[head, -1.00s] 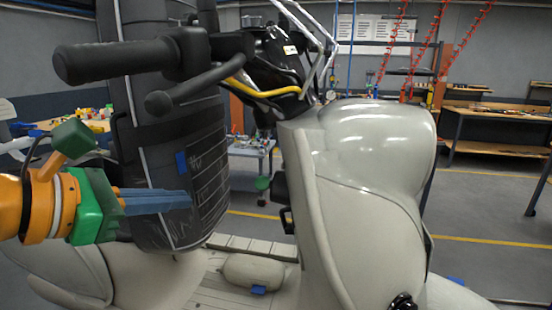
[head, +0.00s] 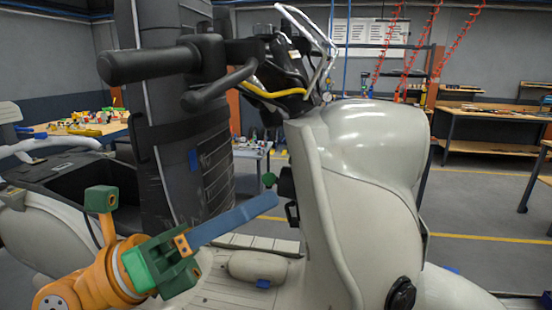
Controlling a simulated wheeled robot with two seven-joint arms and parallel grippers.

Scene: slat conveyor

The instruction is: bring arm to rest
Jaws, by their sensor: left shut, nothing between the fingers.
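My left arm comes in from the lower left in the head view, with an orange wrist and a green gripper body. My left gripper (head: 262,203) has its blue fingers shut together with nothing between them. The fingers point right and slightly up, in front of the scooter's footboard area. A cream scooter body (head: 375,175) stands to the right of the fingertips. Its black handlebar grip (head: 150,64) is above the arm. A dark tall seat-like part (head: 180,150) stands behind the gripper. My right gripper is not in view.
A slatted floor section with a cream pad (head: 257,266) lies below the fingers. A wooden workbench (head: 490,120) stands at the back right, and a table with coloured parts (head: 85,130) at the back left.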

